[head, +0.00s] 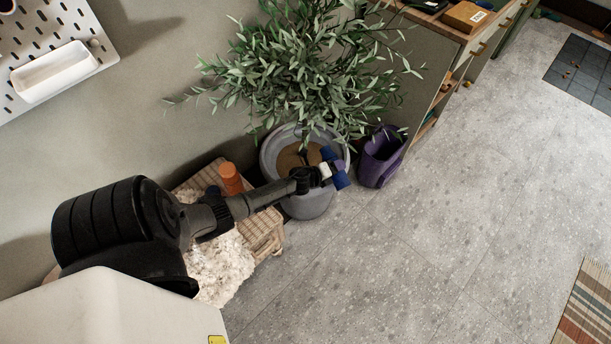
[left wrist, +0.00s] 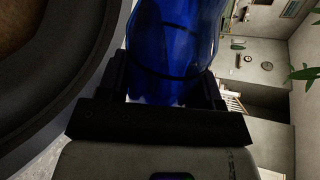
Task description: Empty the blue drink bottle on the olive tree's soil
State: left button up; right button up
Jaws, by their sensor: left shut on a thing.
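The olive tree (head: 310,70) stands in a grey pot (head: 309,206) with brown soil (head: 288,161). My left gripper (head: 327,173) is shut on the blue drink bottle (head: 341,181), at the pot's right front rim. The bottle shows on both sides of the fingers and looks tilted, with one end reaching over the soil. In the left wrist view the translucent blue bottle (left wrist: 177,45) sits between the fingers, beside the dark pot rim (left wrist: 75,70). Its mouth and any liquid cannot be made out. My right gripper is not in view.
A purple bin (head: 381,158) stands right of the pot, against a wooden shelf unit (head: 422,70).

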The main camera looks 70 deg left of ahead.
pick_arm(q)
jog(key=shift+r, duration=0.1)
dwell(0.3)
jog(key=shift+n+h+p, duration=0.4)
jog(key=shift+n+p, duration=0.05)
jog(key=shift+n, duration=0.15)
dwell(0.4)
dwell(0.5)
jog(key=shift+n+h, duration=0.3)
jog(key=shift+n, duration=0.1)
dwell(0.5)
jog(key=shift+f, duration=0.2)
dwell(0.7)
jog(key=shift+p, duration=0.3)
jog(key=shift+a+n+h, duration=0.1)
jog(key=shift+n+h, duration=0.2)
jog(key=shift+n, duration=0.1)
jog(key=shift+s, duration=0.1)
